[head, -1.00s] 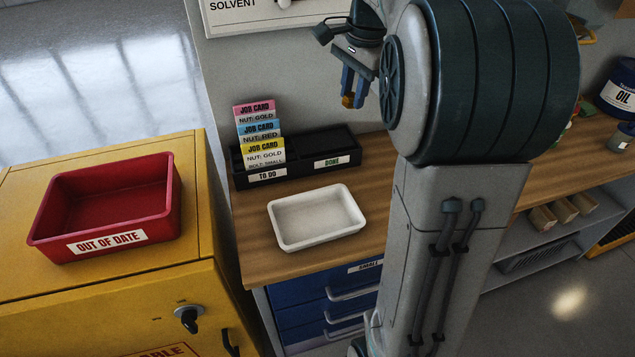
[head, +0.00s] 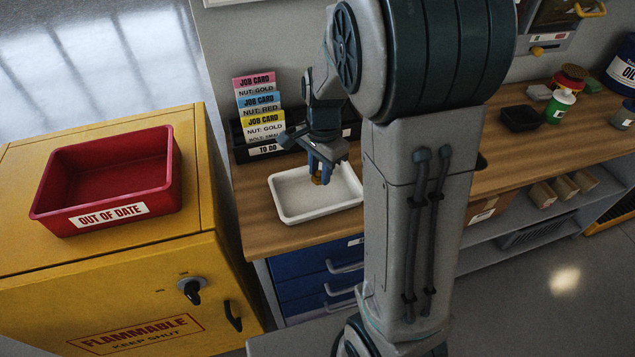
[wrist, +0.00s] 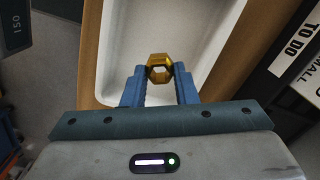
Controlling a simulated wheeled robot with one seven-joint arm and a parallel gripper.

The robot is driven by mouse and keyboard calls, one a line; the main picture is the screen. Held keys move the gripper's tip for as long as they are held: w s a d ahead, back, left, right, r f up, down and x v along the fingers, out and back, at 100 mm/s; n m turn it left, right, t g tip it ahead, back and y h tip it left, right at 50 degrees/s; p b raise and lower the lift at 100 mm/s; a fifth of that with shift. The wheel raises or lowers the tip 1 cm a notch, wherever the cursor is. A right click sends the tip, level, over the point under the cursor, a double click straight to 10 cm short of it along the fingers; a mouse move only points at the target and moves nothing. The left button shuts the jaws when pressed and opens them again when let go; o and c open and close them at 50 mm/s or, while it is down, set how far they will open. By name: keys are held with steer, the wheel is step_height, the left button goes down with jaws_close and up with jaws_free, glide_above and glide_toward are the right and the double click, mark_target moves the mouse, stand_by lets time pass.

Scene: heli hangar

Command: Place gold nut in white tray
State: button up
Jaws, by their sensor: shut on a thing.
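The gold nut (wrist: 160,66) is held between the two blue fingers of my gripper (wrist: 160,78) in the wrist view. In the head view my gripper (head: 320,172) points down over the white tray (head: 290,214), with the gold nut (head: 316,179) at its tips. The white tray (wrist: 125,40) lies behind the nut in the wrist view and looks empty. The nut appears to be above the tray floor; the exact height is hard to tell.
A black card holder (head: 240,153) with job cards (head: 262,122) stands just behind the tray. A red bin (head: 105,212) sits on the yellow cabinet (head: 215,215) at left. A dark small tray (head: 520,118) and a green-and-white container (head: 560,105) are on the bench at right.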

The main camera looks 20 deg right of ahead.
mark_target(318, 177)
steer(key=shift+s+a+f, duration=0.2)
steer(key=shift+a, duration=0.1)
steer(key=shift+f, duration=2.05)
steer(key=shift+f, duration=0.1)
steer(key=o, duration=0.9)
steer(key=shift+o, duration=0.2)
